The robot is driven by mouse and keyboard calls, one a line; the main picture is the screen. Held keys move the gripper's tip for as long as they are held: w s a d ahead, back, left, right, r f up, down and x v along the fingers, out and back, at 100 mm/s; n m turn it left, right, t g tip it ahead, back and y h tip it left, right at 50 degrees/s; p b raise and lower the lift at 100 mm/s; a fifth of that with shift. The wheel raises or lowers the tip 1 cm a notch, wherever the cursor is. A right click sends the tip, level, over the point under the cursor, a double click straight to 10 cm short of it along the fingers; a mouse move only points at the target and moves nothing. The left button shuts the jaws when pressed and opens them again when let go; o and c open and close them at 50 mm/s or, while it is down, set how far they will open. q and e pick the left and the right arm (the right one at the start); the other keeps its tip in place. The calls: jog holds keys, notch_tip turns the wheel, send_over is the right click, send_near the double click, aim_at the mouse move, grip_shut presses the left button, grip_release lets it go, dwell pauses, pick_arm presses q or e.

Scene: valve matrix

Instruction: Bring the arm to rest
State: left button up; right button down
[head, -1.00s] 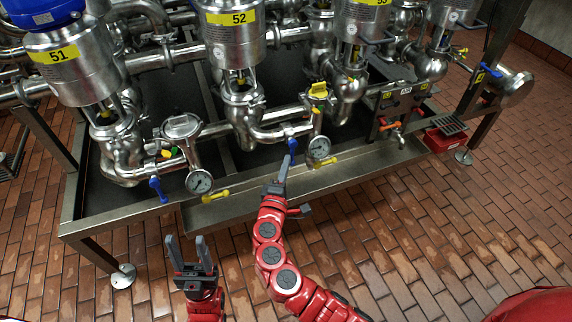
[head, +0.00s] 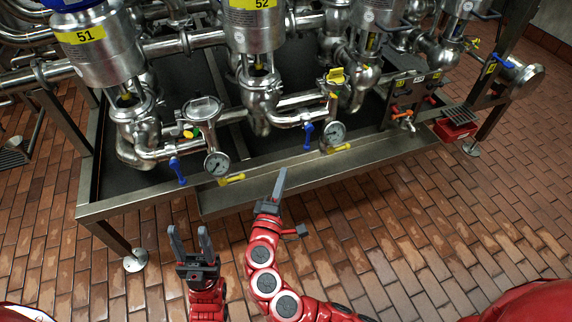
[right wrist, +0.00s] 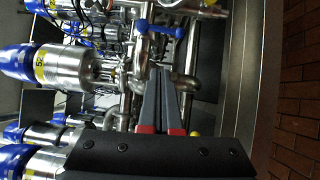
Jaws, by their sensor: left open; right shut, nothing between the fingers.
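My right gripper (head: 279,184) is shut and empty in the head view, at the end of the curved red arm. Its fingertips point up toward the front edge of the valve skid, in front of the tray rail. In the right wrist view its two grey fingers (right wrist: 161,98) lie side by side, with pipes and a blue handle (right wrist: 160,29) beyond them. My left gripper (head: 190,242) is open and empty at the lower left in the head view, over the brick floor. Its fingers point up and are spread apart.
The steel skid frame (head: 330,176) runs across the middle. Gauges (head: 217,164), blue handles (head: 177,171) and yellow handles (head: 231,179) stick out near its front edge. A red box (head: 455,129) stands at the right. The brick floor (head: 420,230) in front is clear.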

jog(key=shift+s+a, duration=0.1)
jog(key=shift+s, duration=0.6)
